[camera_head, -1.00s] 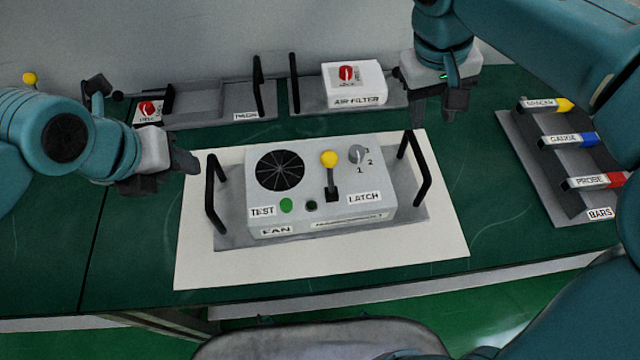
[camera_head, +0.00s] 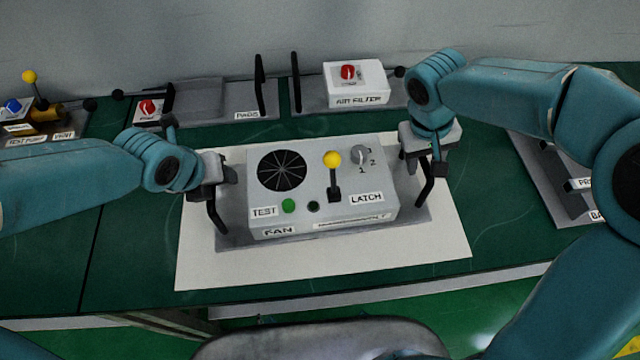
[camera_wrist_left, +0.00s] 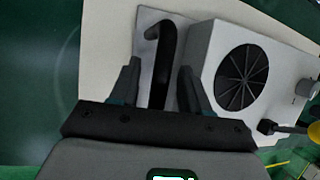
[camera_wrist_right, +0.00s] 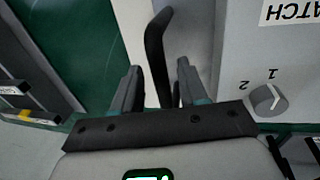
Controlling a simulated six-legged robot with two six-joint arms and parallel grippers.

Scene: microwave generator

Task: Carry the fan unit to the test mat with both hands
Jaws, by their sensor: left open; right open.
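The fan unit (camera_head: 310,172), a grey box with a round black fan, a yellow-knobbed lever and a green button, sits on a grey base plate on the white mat (camera_head: 210,272). A black handle stands at each end. My left gripper (camera_head: 212,190) is open at the left handle; in the left wrist view that handle (camera_wrist_left: 160,82) lies between the spread fingers. My right gripper (camera_head: 426,168) is open at the right handle; in the right wrist view that handle (camera_wrist_right: 156,52) passes between the fingers. The upper parts of both handles are hidden by the grippers in the head view.
A test pump (camera_head: 40,118) is at far left. A bars rack (camera_head: 550,180) is at right, partly behind my right arm. Green table is clear around the mat.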

